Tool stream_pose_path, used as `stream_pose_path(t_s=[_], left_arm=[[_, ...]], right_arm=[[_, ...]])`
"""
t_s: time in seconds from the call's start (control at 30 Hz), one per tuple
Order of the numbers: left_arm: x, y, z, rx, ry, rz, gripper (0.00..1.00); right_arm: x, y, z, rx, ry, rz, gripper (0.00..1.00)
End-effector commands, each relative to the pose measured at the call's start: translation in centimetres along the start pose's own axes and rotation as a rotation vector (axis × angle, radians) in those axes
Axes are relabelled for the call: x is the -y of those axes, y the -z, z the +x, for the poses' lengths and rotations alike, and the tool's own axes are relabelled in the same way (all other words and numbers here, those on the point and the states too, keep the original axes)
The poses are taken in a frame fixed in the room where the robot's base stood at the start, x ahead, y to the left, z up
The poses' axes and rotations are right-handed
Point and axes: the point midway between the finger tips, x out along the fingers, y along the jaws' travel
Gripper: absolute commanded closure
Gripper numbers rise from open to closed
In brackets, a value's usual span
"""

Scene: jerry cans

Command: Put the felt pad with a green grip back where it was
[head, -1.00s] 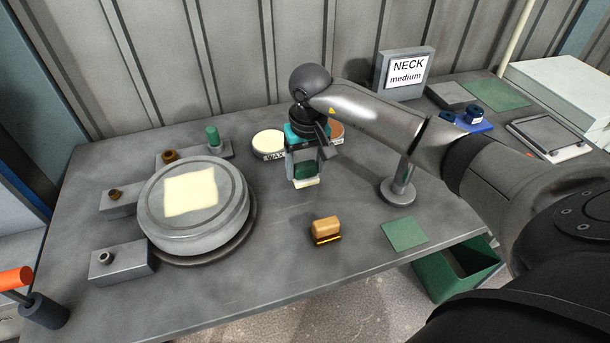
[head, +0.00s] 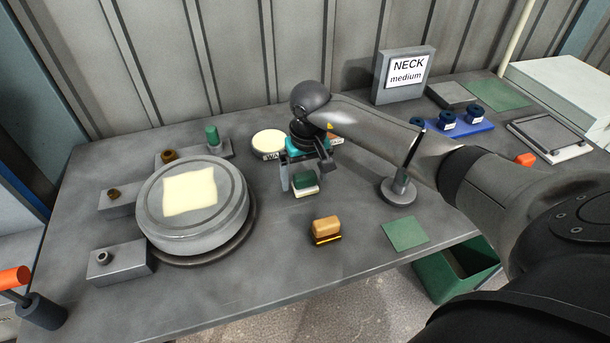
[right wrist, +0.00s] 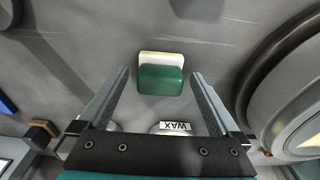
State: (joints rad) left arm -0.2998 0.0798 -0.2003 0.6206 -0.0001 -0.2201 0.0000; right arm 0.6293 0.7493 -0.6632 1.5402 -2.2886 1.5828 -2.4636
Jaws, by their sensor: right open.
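The felt pad with a green grip (head: 305,183) rests on the table, its pale felt underneath and the green block on top. My right gripper (head: 306,172) is open above it, one finger on each side. In the right wrist view the pad (right wrist: 161,79) shows between the spread fingers (right wrist: 160,73), with a gap at both sides. My left gripper is not in view.
A round grey drum with a cream cloth (head: 190,192) stands left. A WAX tin (head: 269,142) stands behind the pad. A tan-handled brush (head: 326,230) and a green square (head: 405,234) lie in front. A thin post on a round base (head: 398,190) stands right.

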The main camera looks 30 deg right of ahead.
Motion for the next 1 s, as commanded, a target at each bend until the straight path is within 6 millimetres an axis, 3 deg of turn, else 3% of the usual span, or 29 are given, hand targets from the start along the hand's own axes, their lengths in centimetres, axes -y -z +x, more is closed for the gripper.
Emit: stream_pose_path(t_s=[0.23,0.7,1.0], left_arm=[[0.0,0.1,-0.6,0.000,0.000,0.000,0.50],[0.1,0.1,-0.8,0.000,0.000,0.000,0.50],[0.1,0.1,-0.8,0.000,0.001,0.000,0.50]], right_arm=[[0.1,0.0,-0.6,0.001,0.001,0.000,0.01],[0.0,0.1,-10.1,-0.004,-0.001,-0.001,0.01],[0.0,0.0,-12.3,0.000,0.000,0.000,0.01]])
